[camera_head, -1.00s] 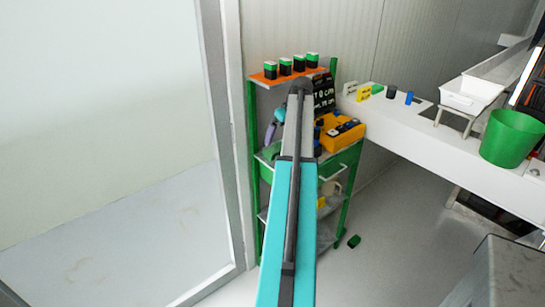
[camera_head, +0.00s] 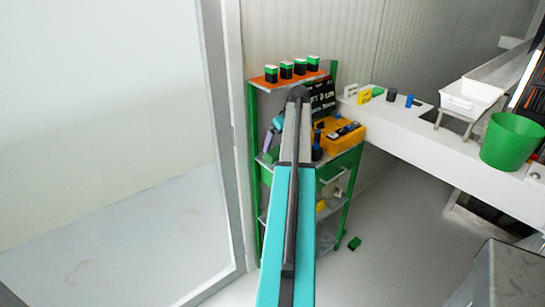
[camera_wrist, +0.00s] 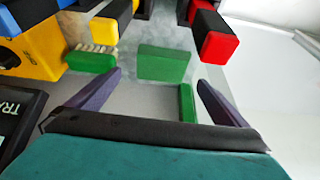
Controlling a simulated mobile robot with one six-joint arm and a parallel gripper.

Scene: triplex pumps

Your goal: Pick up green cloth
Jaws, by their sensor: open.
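A flat, green, rectangular piece (camera_wrist: 164,62), which looks like the green cloth, lies on a grey surface in the wrist view. It is beyond my gripper (camera_wrist: 160,82), roughly between the lines of its two purple fingers. The fingers are spread apart with nothing between their tips, and the green piece is not held. In the head view, my gripper (camera_head: 267,149) is at the left side of the green shelf rack, just above its middle level. My arm hides part of the rack there, and I cannot make out the cloth in that view.
A green brush (camera_wrist: 92,60) lies left of the green piece. A yellow box (camera_wrist: 35,48) stands farther left, and red-ended black items (camera_wrist: 215,35) are at the top. The rack (camera_head: 252,110) has green-black blocks (camera_head: 286,70) on top. A white counter (camera_head: 415,130) extends right.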

